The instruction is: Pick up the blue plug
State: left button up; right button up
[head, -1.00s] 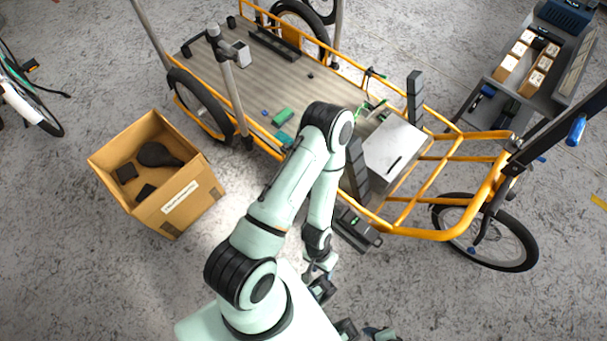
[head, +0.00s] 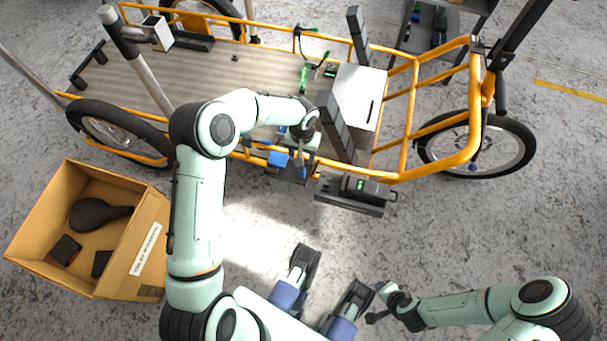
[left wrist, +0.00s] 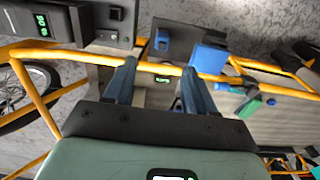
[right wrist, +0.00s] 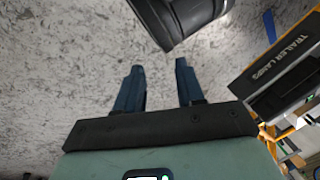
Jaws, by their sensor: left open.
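A blue block (head: 278,158) sits at the near side rail of the orange cargo bike. It also shows in the left wrist view (left wrist: 208,56), right of my fingers. A smaller blue piece (left wrist: 162,38) is on a dark plate beside it; I cannot tell which is the plug. My left gripper (head: 300,168) is over that rail, close to the blue pieces. In the left wrist view its jaws (left wrist: 158,70) are open, with the orange rail beyond the tips and nothing held. My right gripper (right wrist: 159,67) is open and empty, above the floor right of my base.
The cargo bike bed (head: 150,90) lies beyond the orange rail. A grey box (head: 362,90) stands at its right end. A dark device with a green display (head: 367,188) is beside the rail. A cardboard box (head: 143,240) with dark items stands at left.

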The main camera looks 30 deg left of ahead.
aim_at(302, 168)
pick_arm(q)
notch_tip(302, 168, down, 8)
jog(key=shift+a+r+b, duration=0.1)
jog(key=shift+r+b, duration=0.1)
jog(key=shift+b, duration=0.6)
jog(key=shift+w+a+f+b, duration=0.15)
jog(key=shift+f+b, duration=0.3)
jog(key=shift+f, duration=0.9)
jog(key=shift+w+a+f+b, duration=0.1)
jog(key=shift+f+b, duration=0.35)
jog(key=shift+f, duration=0.9)
jog(key=shift+r, duration=0.1)
grip_shut()
pick_arm(e)
jog(key=shift+g, duration=0.4)
jog(key=f, duration=0.1)
jog(key=s+d+f, duration=0.1)
jog(key=f, duration=0.3)
jog(key=shift+s+d+f, duration=0.2)
jog(key=shift+s+d, duration=0.15)
jog(key=shift+d, duration=0.05)
